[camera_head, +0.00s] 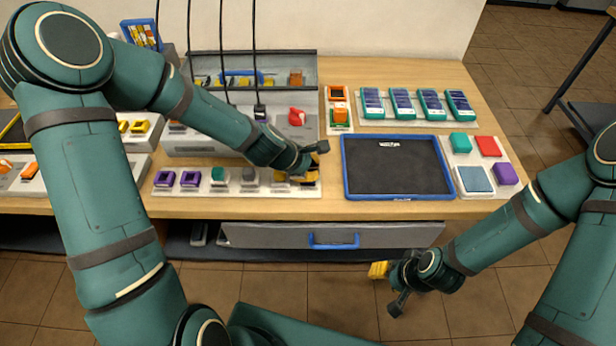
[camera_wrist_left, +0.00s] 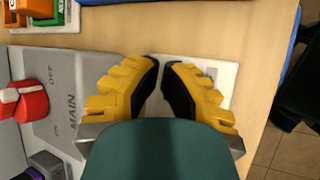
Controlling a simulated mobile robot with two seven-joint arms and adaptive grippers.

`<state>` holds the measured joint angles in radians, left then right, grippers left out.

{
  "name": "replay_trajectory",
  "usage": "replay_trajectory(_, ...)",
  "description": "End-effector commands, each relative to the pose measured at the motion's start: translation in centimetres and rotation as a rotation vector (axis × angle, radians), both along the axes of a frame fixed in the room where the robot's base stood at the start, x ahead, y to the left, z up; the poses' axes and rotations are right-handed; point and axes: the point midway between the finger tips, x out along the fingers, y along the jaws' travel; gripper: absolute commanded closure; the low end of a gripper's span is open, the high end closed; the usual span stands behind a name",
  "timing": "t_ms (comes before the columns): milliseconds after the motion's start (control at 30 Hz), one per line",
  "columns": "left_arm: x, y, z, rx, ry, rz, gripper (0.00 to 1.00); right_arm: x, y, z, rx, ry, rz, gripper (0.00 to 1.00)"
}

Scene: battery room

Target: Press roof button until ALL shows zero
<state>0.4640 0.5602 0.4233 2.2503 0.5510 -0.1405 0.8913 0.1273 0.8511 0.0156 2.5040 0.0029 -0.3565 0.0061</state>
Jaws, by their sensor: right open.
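A white strip (camera_head: 235,190) at the table's front left carries purple (camera_head: 164,179), green (camera_head: 218,175) and grey (camera_head: 248,175) button-like blocks. No roof label or ALL readout is legible. My left gripper (camera_head: 310,178) points down over the strip's right end and hides what is there. In the left wrist view its yellow fingers (camera_wrist_left: 162,72) are close together with a narrow gap over a pale surface; contact with a button cannot be seen. My right gripper (camera_head: 387,286) is open and empty, low in front of the table.
Behind the strip stands a grey box (camera_head: 215,147) with a red knob (camera_head: 296,116), its face marked MAIN in the wrist view. A blue-rimmed black tray (camera_head: 346,176) lies right of my left gripper. A drawer with a blue handle (camera_head: 334,241) is below the tabletop.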

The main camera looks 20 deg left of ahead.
Motion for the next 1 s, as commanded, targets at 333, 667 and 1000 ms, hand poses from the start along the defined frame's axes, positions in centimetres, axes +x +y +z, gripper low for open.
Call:
replay_trajectory(333, 0.0, 0.0, 1.4, 0.001, 0.000, 0.000, 1.00, 0.0, 0.0, 1.0, 0.000, 0.000, 0.000, 0.53)
replay_trajectory(667, 0.0, 0.0, 1.5, 0.000, 0.000, 0.000, 1.00, 0.0, 0.0, 1.1, 0.000, 0.000, 0.000, 0.53)
replay_trajectory(1000, 0.0, 0.0, 3.5, 0.000, 0.000, -0.001, 1.00, 0.0, 0.0, 2.7, 0.000, 0.000, 0.000, 0.53)
